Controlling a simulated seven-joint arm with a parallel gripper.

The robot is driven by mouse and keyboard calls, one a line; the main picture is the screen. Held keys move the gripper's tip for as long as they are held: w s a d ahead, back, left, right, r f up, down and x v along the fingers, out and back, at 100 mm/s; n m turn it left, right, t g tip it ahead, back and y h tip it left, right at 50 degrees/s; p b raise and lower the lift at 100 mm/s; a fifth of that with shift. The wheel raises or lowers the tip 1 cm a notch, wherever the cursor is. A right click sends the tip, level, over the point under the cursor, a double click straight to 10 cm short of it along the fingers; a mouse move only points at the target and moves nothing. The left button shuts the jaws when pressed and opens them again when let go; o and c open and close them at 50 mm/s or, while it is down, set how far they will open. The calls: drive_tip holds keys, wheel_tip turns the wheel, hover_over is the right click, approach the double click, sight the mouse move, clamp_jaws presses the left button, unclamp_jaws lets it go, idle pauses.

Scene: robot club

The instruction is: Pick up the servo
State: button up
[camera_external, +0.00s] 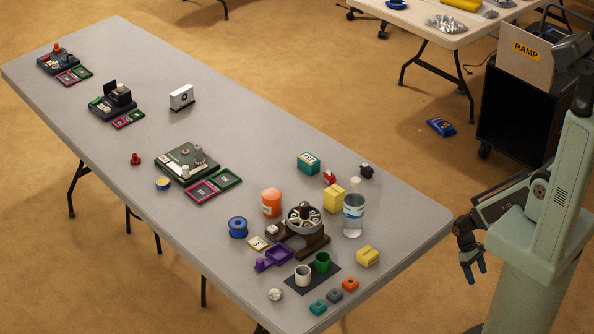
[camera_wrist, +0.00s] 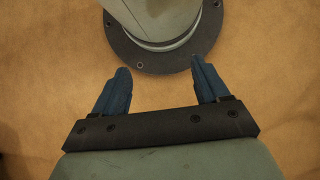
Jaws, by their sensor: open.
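My gripper (camera_external: 475,274) hangs off the right edge of the grey table, over the floor, fingers pointing down. It is open and empty; in the wrist view its two blue fingers (camera_wrist: 161,68) stand apart, with nothing between them but floor and part of my base. I cannot tell for certain which thing is the servo. A small black block (camera_external: 367,171) near the table's far right edge may be it. A small red block (camera_external: 329,177) lies to its left. Both are well away from my gripper, up and to the left in the picture. No table object shows in the wrist view.
The grey table (camera_external: 120,170) holds a clear bottle (camera_external: 353,214), yellow block (camera_external: 333,198), teal box (camera_external: 308,163), orange jar (camera_external: 271,203) and dark round carousel (camera_external: 305,218), crowded at its right end. A black cart (camera_external: 510,115) stands behind my arm.

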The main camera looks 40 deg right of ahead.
drive_tip(key=w+d+r+m+t+h, duration=0.1)
drive_tip(key=w+r+m, duration=0.3)
drive_tip(key=w+r, duration=0.55)
drive_tip(key=w+d+r+m+t, duration=0.1)
drive_tip(key=w+r+m+t, duration=0.3)
drive_tip(key=w, duration=1)
drive_tip(key=w+d+r+m+g+h, duration=0.1)
drive_tip(key=w+r+m, duration=0.2)
drive_tip(key=w+r, duration=0.7)
wheel_tip(320, 180, up, 28)
drive_tip(key=m+t+y, duration=0.2)
drive_tip(key=m+t, duration=0.1)
drive_tip(key=m, duration=0.5)
hover_over(367, 166)
drive_tip(key=shift+f, duration=6.45)
